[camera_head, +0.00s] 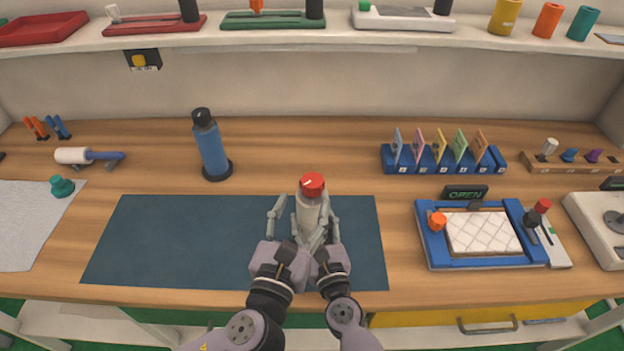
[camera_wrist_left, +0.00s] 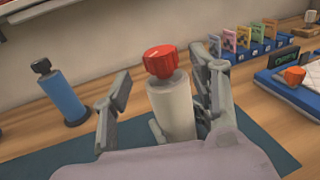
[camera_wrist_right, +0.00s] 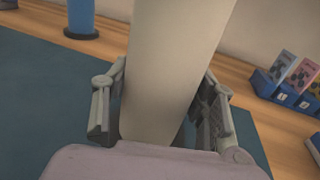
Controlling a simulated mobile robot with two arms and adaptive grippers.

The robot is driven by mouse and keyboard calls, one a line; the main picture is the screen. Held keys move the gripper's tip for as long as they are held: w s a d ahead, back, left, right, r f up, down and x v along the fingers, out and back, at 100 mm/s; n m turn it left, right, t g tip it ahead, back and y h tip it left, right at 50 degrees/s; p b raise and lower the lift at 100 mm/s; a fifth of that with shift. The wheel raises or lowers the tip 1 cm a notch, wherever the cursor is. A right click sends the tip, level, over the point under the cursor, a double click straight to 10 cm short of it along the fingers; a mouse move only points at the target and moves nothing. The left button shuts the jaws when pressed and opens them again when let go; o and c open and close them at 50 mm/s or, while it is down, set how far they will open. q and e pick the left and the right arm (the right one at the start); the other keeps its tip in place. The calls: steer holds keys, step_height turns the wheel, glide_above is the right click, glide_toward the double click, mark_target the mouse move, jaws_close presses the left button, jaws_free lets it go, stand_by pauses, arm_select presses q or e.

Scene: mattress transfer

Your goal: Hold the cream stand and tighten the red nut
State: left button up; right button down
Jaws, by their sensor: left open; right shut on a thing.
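The cream stand (camera_head: 308,210) stands upright on the dark blue mat (camera_head: 150,240), with the red nut (camera_head: 312,184) on its top. In the left wrist view the ridged red nut (camera_wrist_left: 161,60) sits above the cream stand (camera_wrist_left: 172,105). My left gripper (camera_head: 287,222) is open, its fingers spread on either side of the stand below the nut. My right gripper (camera_head: 322,232) is shut on the cream stand, lower down. In the right wrist view the stand (camera_wrist_right: 170,65) fills the space between its fingers. The stand's base is hidden by my grippers.
A blue bottle (camera_head: 210,148) with a black cap stands behind the mat. A blue card rack (camera_head: 440,165) and a blue framed tray (camera_head: 428,252) are at the right. A white roller (camera_head: 75,155) lies at the left. The mat's left part is clear.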

mark_target(309, 189)
arm_select(q)
steer(key=x, duration=0.7)
steer(key=shift+w, duration=0.1)
steer(key=shift+c, duration=0.4)
steer(key=c, duration=1.1)
